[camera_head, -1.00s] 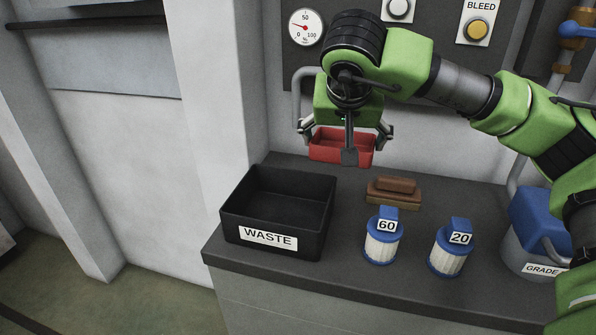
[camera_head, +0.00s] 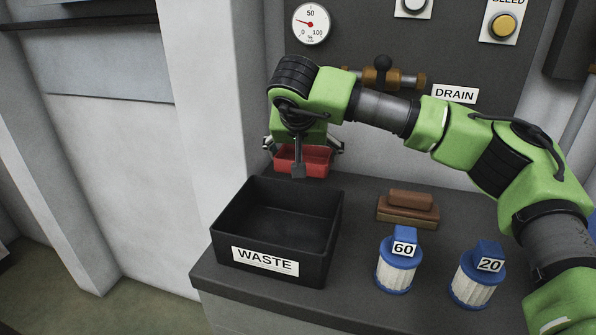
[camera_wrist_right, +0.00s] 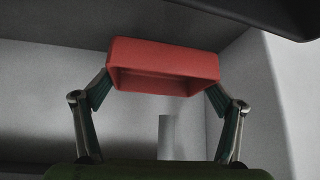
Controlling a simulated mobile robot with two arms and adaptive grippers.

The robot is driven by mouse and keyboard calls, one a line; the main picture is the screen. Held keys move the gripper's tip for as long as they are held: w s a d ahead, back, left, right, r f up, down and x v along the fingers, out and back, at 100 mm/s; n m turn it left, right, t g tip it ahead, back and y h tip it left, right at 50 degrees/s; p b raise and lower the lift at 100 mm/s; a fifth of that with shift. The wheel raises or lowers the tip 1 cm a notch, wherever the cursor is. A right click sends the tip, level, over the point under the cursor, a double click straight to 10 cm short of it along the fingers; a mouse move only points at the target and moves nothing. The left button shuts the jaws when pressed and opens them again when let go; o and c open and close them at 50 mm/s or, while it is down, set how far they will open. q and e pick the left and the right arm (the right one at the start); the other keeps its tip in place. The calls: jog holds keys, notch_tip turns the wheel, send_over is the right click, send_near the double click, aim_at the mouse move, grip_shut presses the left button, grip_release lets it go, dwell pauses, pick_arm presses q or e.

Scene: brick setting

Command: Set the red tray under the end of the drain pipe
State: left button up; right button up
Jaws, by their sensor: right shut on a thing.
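The red tray (camera_head: 316,168) is small and open-topped. It is at the back of the counter, just behind the black waste bin. My right gripper (camera_head: 304,146) is shut on the tray, with a finger at each end. In the right wrist view, the tray (camera_wrist_right: 163,66) sits level between the fingertips. I cannot tell whether its underside touches the counter. The drain pipe's end is hidden behind my right arm in the head view. A pale grey cylinder (camera_wrist_right: 167,137) in the wrist view may be that pipe. My left gripper is out of view.
The waste bin (camera_head: 226,225) stands directly in front of the tray. A brown block (camera_head: 408,208) and filters marked 60 (camera_head: 394,270) and 20 (camera_head: 473,281) stand to its right. The brass drain valve (camera_head: 380,78) and gauge (camera_head: 311,23) are on the wall panel.

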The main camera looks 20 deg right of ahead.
jog(key=shift+w+a+f, duration=0.45)
jog(key=shift+w+f, duration=0.1)
jog(key=shift+f, duration=0.15)
notch_tip(320, 180, down, 2)
jog(key=shift+w+a+f, duration=0.1)
jog(key=shift+f, duration=0.6)
jog(key=o, duration=1.5)
jog(key=shift+f, duration=0.15)
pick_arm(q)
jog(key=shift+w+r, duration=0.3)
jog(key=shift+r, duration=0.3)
